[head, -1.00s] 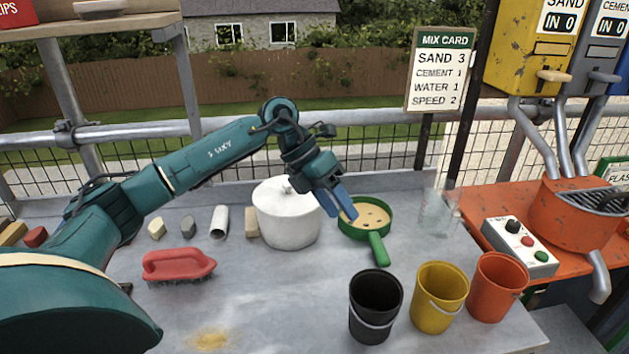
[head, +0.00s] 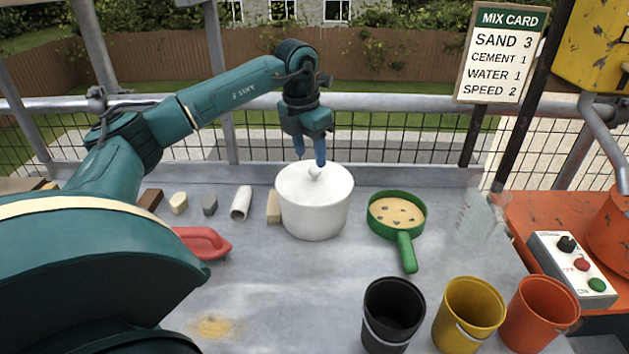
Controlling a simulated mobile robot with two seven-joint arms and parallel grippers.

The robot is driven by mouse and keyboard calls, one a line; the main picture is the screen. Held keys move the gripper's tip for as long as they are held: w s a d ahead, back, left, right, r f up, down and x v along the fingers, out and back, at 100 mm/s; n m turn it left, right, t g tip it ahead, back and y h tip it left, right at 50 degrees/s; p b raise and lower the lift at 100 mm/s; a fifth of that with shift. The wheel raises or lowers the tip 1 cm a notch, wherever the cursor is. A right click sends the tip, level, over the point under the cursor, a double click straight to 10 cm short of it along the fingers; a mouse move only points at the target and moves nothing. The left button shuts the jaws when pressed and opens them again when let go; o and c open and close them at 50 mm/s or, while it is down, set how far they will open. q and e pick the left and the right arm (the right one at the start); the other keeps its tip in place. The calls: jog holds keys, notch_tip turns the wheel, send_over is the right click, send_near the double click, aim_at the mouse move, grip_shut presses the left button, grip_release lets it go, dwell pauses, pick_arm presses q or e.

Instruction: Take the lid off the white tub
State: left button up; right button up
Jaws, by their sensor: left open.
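The white tub (head: 314,216) stands upright on the grey bench, with its white lid (head: 296,181) on top. A small pale knob (head: 315,173) sticks up from the lid's middle. My left gripper (head: 310,158) points down just above the lid, its two blue fingers apart and empty. The fingertips are close to the knob, one on each side of it in this view; I cannot tell whether they touch it. My right gripper is not in view.
A green sieve (head: 408,259) with sandy contents lies right of the tub. A black bucket (head: 390,312), a yellow bucket (head: 466,312) and an orange bucket (head: 541,312) stand at front right. A red brush (head: 205,243) and small blocks lie left. The bench's front middle is mostly clear.

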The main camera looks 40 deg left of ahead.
aim_at(314, 169)
pick_arm(q)
jog(key=f, duration=0.3)
jog(key=w+f, duration=0.1)
jog(key=shift+d+f, duration=0.15)
jog(key=shift+f, duration=0.25)
jog(key=shift+c, duration=0.6)
jog(key=c, duration=0.9)
